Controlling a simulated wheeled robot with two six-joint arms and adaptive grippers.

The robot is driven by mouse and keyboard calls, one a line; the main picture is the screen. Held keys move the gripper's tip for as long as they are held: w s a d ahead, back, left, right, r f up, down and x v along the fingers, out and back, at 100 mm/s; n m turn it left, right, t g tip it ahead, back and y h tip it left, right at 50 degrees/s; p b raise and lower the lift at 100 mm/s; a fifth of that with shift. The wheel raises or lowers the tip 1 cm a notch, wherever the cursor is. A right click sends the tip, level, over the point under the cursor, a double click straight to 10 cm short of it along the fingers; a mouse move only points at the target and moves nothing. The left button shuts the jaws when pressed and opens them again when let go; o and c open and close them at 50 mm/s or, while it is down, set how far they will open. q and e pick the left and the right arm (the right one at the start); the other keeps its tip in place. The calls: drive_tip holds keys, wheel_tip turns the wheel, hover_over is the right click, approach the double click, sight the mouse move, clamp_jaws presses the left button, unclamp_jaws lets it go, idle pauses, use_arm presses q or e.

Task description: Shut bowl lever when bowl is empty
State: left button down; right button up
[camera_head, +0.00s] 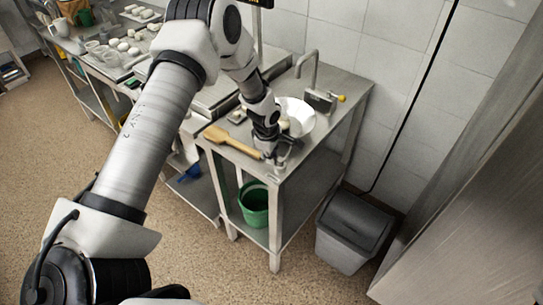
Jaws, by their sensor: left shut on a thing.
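My left gripper (270,151) points down at the table's near corner, in front of the bowl. It is shut on a small metal part there, which looks like the bowl lever (287,152); the fingers hide most of the contact. My right gripper is not in view.
A green bucket (254,204) is on the lower shelf. A grey bin (349,232) stands on the floor to the right.

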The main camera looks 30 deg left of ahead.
use_arm(q)
drive_tip(key=shift+w+f+m+b, duration=0.15)
drive_tip(key=shift+w+m+b, duration=0.1)
drive_tip(key=shift+m+b, duration=0.45)
drive_tip(key=shift+m, duration=0.3)
drive_tip(key=shift+r, duration=0.2)
drive_tip(key=c, duration=1.2)
unclamp_jaws()
drive_tip(key=shift+a+f, duration=0.1)
drive_tip(key=shift+a, duration=0.05)
wheel_tip(320, 180, up, 12)
drive_tip(key=s, duration=0.2)
drive_tip(key=shift+s+a, duration=0.15)
